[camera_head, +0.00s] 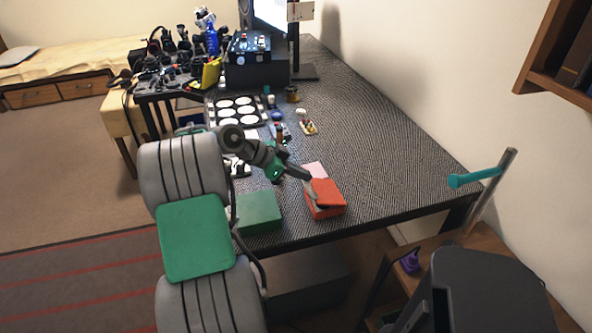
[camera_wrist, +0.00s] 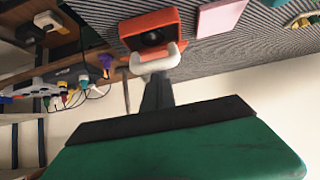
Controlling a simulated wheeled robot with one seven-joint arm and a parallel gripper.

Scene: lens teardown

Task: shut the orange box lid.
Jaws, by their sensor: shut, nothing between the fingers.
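The orange box (camera_head: 325,212) sits near the front edge of the dark patterned table. Its orange lid (camera_head: 328,190) looks tilted, with a dark gap between it and the box. In the wrist view the orange box (camera_wrist: 128,42) shows a dark opening with a dark round thing inside. My gripper (camera_head: 311,192) is at the left side of the box, close to the lid. In the wrist view my pale gripper (camera_wrist: 158,56) is shut and empty, just in front of the opening. I cannot tell whether it touches the lid.
A green box (camera_head: 258,212) stands left of the orange box. A pink pad (camera_head: 315,170) lies just behind it. A tray with white discs (camera_head: 237,110) and small parts lie farther back. The table's right side is clear. A teal-handled object (camera_head: 475,177) stands at the right.

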